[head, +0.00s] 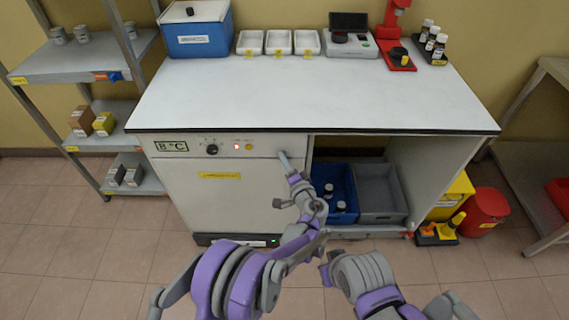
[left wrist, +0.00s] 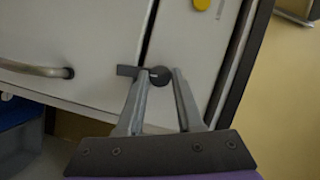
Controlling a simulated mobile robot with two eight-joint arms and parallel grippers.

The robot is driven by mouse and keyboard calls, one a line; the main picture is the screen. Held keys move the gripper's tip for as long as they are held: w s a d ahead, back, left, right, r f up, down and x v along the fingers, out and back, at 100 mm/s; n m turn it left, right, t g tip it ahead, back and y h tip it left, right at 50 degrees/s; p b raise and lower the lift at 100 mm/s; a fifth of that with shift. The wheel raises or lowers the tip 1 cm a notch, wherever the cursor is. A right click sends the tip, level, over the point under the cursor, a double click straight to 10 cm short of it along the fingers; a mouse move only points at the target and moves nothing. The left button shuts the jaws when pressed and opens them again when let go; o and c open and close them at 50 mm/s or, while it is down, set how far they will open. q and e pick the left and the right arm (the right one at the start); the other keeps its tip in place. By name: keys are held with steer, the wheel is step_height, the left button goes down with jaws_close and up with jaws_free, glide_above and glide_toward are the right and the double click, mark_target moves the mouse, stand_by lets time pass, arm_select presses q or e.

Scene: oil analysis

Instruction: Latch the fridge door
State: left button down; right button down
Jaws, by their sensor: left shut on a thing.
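The white fridge door (head: 218,195) sits under the bench and looks closed, with its handle (head: 281,203) at the right side. The handle also shows in the left wrist view (left wrist: 35,69). In the left wrist view, a dark latch (left wrist: 160,75) has a round pivot on the control panel side, and its short bar lies across the seam onto the door. My left gripper (left wrist: 158,76) is shut on the latch, one finger to each side of it. In the head view my left gripper (head: 286,158) is at the panel's right end and hides the latch. My right gripper cannot be made out.
The control panel (head: 178,147) above the door has a knob and coloured buttons. An open bay to the right holds a blue crate (head: 325,172) and a grey crate (head: 382,216). A yellow bin (head: 459,190) and red bin (head: 482,211) stand beyond.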

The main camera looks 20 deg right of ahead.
arm_select(q)
steer(key=shift+f+m+t, duration=0.1)
steer(key=shift+m+t, duration=0.2)
steer(key=shift+m, duration=0.2)
arm_select(e)
steer(key=shift+f, duration=0.4)
arm_select(q)
steer(key=shift+b, duration=0.35)
arm_select(e)
steer(key=shift+f, duration=0.1)
arm_select(q)
steer(key=c, duration=0.6)
jaws_free()
steer(key=shift+o, duration=0.2)
steer(key=shift+s, duration=0.2)
arm_select(e)
steer(key=shift+s, duration=0.1)
